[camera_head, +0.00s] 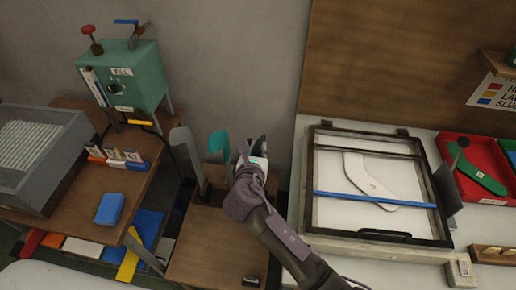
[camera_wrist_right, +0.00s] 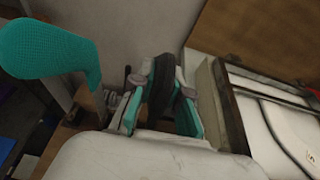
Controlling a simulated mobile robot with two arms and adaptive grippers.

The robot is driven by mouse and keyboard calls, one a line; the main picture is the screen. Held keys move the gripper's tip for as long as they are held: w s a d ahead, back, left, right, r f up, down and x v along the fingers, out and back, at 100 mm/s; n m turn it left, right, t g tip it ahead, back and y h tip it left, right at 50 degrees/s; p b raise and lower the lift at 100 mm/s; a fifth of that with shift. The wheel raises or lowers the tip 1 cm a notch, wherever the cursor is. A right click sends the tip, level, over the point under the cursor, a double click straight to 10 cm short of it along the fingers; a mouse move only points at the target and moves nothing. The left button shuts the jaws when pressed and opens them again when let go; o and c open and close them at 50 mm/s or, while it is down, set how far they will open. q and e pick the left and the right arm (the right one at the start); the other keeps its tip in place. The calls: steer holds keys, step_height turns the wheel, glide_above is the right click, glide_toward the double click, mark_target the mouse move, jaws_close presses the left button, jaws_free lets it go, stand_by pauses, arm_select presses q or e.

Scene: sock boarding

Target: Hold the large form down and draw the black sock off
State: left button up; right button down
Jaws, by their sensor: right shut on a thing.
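My right gripper (camera_head: 258,152) is over the wooden stand, its teal-padded fingers (camera_wrist_right: 158,112) shut on the dark fabric of the black sock (camera_wrist_right: 161,80). The sock's dark top also shows in the head view (camera_head: 262,144). The gripper and arm hide its lower part, and I cannot tell how much of the large form is inside it. A teal sock on a form (camera_head: 219,142) stands just left of the gripper; it is large at the left of the wrist view (camera_wrist_right: 48,50). My left gripper is not in view.
A bare grey form (camera_head: 184,148) stands upright further left on the wooden stand (camera_head: 205,245). A framed glass-topped panel (camera_head: 330,215) with a white flat form (camera_head: 365,178) lies right. A green fill machine (camera_head: 125,75) and a grey bin (camera_head: 35,165) are left.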

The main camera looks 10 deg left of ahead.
steer(key=c, duration=1.1)
jaws_free()
steer(key=shift+o, duration=0.2)
steer(key=v, duration=1.2)
